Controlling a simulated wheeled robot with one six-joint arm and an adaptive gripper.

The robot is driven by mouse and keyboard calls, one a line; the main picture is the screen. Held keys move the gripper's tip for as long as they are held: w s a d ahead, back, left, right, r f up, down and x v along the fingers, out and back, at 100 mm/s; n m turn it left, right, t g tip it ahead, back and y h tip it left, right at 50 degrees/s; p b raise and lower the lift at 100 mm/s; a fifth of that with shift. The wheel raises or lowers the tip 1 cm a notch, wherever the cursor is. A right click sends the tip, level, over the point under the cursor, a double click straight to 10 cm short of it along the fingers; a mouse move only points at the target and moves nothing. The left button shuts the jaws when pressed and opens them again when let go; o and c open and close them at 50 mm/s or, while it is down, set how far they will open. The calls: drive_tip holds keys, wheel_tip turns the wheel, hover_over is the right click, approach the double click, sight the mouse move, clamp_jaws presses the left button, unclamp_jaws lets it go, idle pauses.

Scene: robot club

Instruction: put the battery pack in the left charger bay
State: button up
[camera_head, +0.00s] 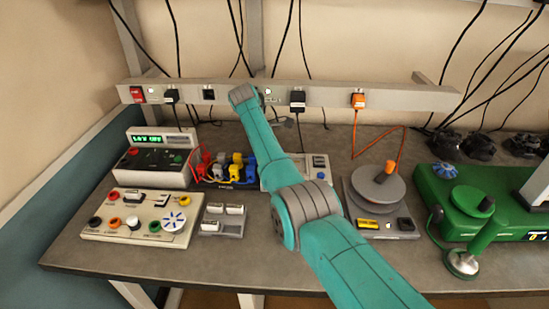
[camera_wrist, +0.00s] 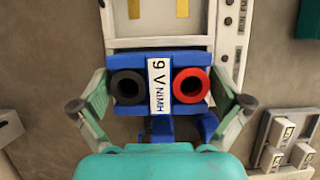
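The battery pack (camera_wrist: 133,60) is a blue block with a white "9V NiMH" label, a black terminal and a red terminal. It lies between the two fingers of my gripper (camera_wrist: 160,104) in the wrist view, with a finger pad against each side. Just above it in the picture is a pale bay of the charger (camera_wrist: 158,42) with two yellow strips. I cannot tell how high the pack is above it. In the head view, part of the charger (camera_head: 320,161) shows behind my arm, which hides the gripper and pack.
A grey block with white pieces (camera_head: 222,218) stands left of my arm. A rack of coloured plugs (camera_head: 225,184), a power supply (camera_head: 150,172) and a control box (camera_head: 137,230) are further left. A grey disc stand (camera_head: 377,190) and a green machine (camera_head: 445,190) are right.

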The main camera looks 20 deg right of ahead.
drive_tip(key=v, duration=1.2)
drive_tip(key=shift+r, duration=0.2)
